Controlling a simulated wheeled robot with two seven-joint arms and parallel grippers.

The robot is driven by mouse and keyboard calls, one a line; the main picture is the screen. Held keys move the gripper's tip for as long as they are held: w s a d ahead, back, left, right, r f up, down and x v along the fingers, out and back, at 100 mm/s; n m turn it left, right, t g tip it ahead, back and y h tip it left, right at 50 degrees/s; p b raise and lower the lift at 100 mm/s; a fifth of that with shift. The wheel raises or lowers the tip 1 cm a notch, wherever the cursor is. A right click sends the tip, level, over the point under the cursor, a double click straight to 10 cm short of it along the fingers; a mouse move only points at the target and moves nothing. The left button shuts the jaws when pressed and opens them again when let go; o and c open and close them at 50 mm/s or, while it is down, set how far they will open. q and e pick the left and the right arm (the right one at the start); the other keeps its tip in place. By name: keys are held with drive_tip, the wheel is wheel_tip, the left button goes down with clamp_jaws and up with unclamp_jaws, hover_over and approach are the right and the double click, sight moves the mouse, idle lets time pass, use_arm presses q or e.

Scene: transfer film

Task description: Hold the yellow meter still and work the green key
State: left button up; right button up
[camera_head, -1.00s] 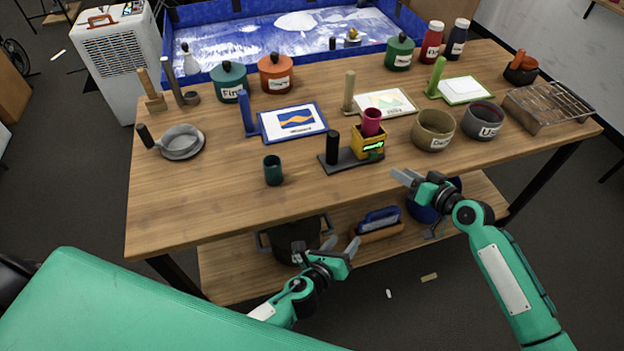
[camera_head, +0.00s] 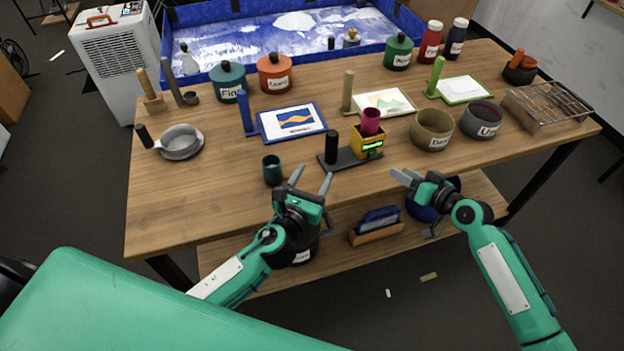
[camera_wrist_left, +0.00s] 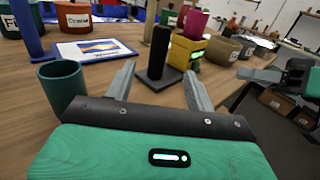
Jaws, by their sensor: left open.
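A black upright handle (camera_head: 331,147) rises from the plate's left part. A small green part, perhaps the key (camera_head: 374,154), shows low on the meter's front. My left gripper (camera_head: 311,178) is open and empty at the table's front edge, in front and left of the handle. In the left wrist view the handle (camera_wrist_left: 159,50) appears beyond and between its fingers. My right gripper (camera_head: 404,175) is right of the meter, apart from it; its finger gap is unclear.
A dark green cup (camera_head: 272,170) stands close left of my left gripper. Behind are a blue-framed picture board (camera_head: 292,122), lidded pots and other boards. Bowls (camera_head: 432,130) and a wire rack stand right of the meter. The table's front left is clear.

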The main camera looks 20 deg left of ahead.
sight(330, 146)
use_arm(q)
drive_tip(key=w, duration=0.4)
drive_tip(key=w+d, duration=0.1)
drive_tip(key=w, duration=0.8)
drive_tip(key=shift+w+d, duration=0.1)
drive_tip(key=shift+d, duration=0.05)
drive_tip(key=c, duration=1.1)
clamp_jaws()
use_arm(e)
drive_tip(key=shift+c, duration=0.8)
clamp_jaws()
